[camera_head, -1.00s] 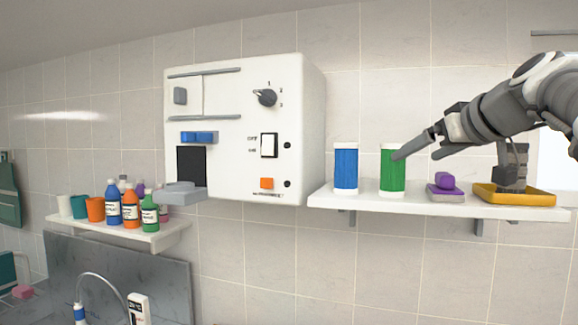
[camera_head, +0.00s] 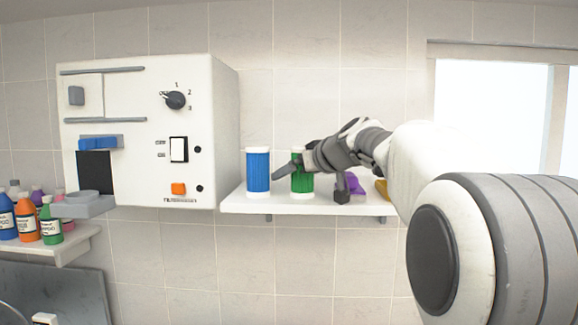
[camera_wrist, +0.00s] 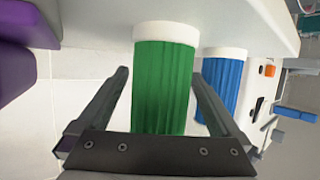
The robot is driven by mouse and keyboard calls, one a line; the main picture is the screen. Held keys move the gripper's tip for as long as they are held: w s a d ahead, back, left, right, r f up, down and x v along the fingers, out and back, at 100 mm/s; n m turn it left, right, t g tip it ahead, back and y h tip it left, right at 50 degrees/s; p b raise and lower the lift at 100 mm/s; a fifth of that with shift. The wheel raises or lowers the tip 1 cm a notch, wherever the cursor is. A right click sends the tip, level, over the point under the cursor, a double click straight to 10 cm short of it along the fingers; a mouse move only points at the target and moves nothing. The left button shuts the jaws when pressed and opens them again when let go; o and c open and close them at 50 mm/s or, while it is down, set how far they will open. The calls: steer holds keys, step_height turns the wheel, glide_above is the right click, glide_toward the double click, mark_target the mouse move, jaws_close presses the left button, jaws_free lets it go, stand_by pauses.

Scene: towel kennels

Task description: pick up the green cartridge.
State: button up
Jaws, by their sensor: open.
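The green cartridge (camera_head: 302,184) stands upright on the white wall shelf (camera_head: 290,203), partly hidden behind my gripper in the head view. It is a ribbed green cylinder with white ends. In the wrist view, the green cartridge (camera_wrist: 162,90) lies between the two dark fingers, with a visible gap on its left side. My gripper (camera_head: 308,187) is open, one finger on each side of the cartridge. It also shows in the wrist view (camera_wrist: 160,76). I cannot tell whether the right finger touches the cartridge.
A blue cartridge (camera_head: 257,171) stands just left of the green one; it is close by in the wrist view (camera_wrist: 222,80). A white wall machine (camera_head: 150,130) is left of the shelf.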

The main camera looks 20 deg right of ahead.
steer(key=c, duration=1.5)
